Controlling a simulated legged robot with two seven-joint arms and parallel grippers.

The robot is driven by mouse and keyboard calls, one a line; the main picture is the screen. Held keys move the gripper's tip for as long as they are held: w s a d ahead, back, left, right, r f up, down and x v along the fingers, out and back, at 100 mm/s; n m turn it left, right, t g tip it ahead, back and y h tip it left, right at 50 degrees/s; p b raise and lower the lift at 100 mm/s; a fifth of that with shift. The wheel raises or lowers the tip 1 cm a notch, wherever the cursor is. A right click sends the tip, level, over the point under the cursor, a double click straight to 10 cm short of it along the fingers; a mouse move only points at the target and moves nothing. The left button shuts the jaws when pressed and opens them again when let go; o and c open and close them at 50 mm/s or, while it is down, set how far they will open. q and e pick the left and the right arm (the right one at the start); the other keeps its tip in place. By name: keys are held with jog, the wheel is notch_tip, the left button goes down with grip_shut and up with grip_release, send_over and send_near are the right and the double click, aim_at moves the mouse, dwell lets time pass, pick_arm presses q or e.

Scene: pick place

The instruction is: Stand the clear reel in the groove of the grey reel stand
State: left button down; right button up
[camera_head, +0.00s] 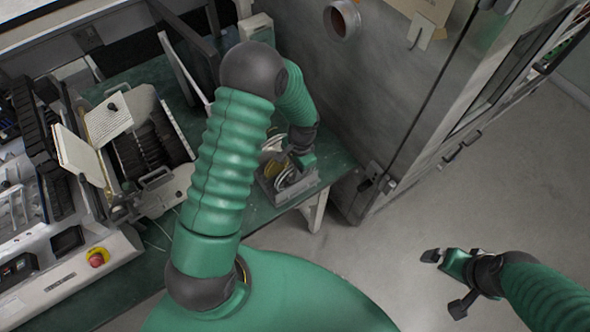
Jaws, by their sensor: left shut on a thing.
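The grey reel stand (305,187) sits on the green table near its right end. A pale, shiny reel (284,179) with a yellowish part beside it shows at the stand, under my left gripper. My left gripper (303,163) points down over the stand and is shut on a reel. The gripper and wrist hide part of it, so I cannot tell whether it rests in the groove. Another light rounded shape (272,145) shows just behind, too small to make out. My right gripper (445,282) is open and empty over the floor at the lower right.
The green table (262,207) has bare room left of the stand. A machine (145,145) with rollers and a red button (97,258) fills the left. A grey cabinet (375,90) stands close behind and right of the table. The floor (480,190) at right is clear.

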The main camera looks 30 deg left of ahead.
pick_arm(q)
jog(key=shift+f, duration=0.25)
jog(key=c, duration=1.3)
grip_release()
jog(key=shift+c, duration=0.2)
jog(key=o, duration=0.3)
notch_tip(320, 180, up, 8)
jog(key=p, duration=0.7)
jog(key=shift+r, duration=0.1)
